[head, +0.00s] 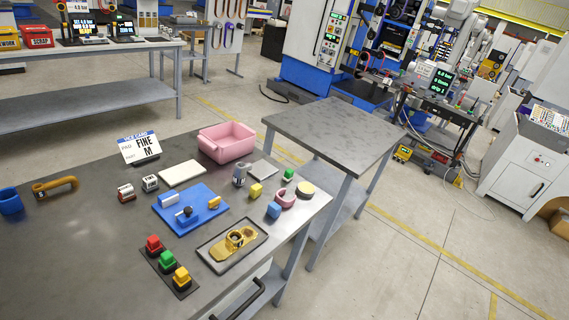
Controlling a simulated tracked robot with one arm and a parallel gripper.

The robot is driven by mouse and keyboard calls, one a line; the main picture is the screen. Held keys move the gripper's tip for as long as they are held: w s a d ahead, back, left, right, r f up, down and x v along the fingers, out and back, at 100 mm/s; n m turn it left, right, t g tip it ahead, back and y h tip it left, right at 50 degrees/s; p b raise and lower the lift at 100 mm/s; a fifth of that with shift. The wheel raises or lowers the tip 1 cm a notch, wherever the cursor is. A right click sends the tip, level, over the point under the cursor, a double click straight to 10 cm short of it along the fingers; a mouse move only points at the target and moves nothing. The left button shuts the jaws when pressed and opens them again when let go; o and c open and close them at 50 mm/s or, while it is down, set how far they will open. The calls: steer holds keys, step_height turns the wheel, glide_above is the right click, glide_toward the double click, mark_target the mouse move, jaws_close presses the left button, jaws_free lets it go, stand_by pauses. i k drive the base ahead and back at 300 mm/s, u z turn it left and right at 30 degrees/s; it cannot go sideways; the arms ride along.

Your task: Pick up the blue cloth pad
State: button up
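A small blue block-like piece (273,210) lies on the dark grey table near its right edge, beside a pink ring-shaped piece. It may be the blue cloth pad, but it is too small to tell whether it is cloth. My gripper does not show in the head view.
The dark table (75,255) also holds a pink bin (227,151), a tray (219,263) with a brass part, several coloured knobs (167,259) and a sign (139,148). A second, bare table (335,130) stands at right. Floor at lower right is clear.

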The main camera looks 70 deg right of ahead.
mark_target(274, 210)
steer(key=z, duration=0.5)
steer(key=i, duration=1.05)
steer(key=z, duration=1)
steer(key=i, duration=0.35)
steer(key=z, duration=0.15)
steer(key=k, duration=0.8)
steer(key=z, duration=0.2)
steer(key=i, duration=0.85)
steer(key=u, duration=0.1)
